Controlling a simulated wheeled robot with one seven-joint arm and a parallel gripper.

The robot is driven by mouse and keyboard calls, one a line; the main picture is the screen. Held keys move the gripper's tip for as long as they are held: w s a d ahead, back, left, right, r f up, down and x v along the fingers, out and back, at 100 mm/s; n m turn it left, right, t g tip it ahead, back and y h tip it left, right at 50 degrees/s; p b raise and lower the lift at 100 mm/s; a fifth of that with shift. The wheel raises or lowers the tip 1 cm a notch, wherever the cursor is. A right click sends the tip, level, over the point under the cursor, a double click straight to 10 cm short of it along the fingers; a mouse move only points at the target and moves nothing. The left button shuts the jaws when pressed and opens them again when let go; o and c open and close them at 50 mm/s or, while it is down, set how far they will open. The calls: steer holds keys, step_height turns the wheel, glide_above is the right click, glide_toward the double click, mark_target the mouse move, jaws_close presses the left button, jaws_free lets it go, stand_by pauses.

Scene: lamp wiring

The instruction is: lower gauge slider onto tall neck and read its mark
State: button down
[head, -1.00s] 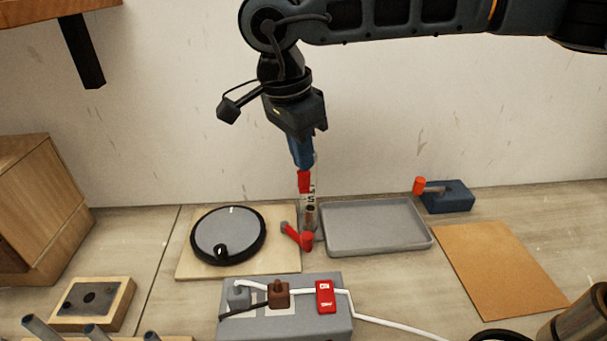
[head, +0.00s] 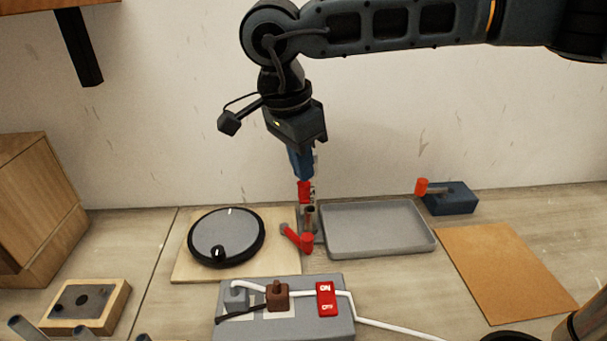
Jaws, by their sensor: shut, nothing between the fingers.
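The red gauge slider (head: 304,192) is on an upright gauge with a pale marked scale (head: 313,191), at the back between the wooden board and the grey tray. A short grey metal tube, probably the tall neck (head: 310,214), stands upright just below the slider. I cannot tell whether they touch. My gripper (head: 303,177) points down with its blue fingers shut and empty, directly above the slider. Its tips look at or very near the slider's top; contact is unclear. The scale's marks are too small to read, and the fingers hide part of its upper end.
A red lever (head: 297,237) lies at the gauge's foot. A black-rimmed grey disc (head: 226,237) rests on the board (head: 190,270). The empty tray (head: 378,250) is right. A grey power block (head: 343,325) with plugs, a red switch and white cable is in front.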

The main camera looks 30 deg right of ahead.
steer(key=shift+f+b, duration=1.2)
steer(key=shift+f, duration=0.3)
stand_by(0.7)
steer(key=shift+r+p, duration=1.15)
steer(key=shift+r, duration=1.35)
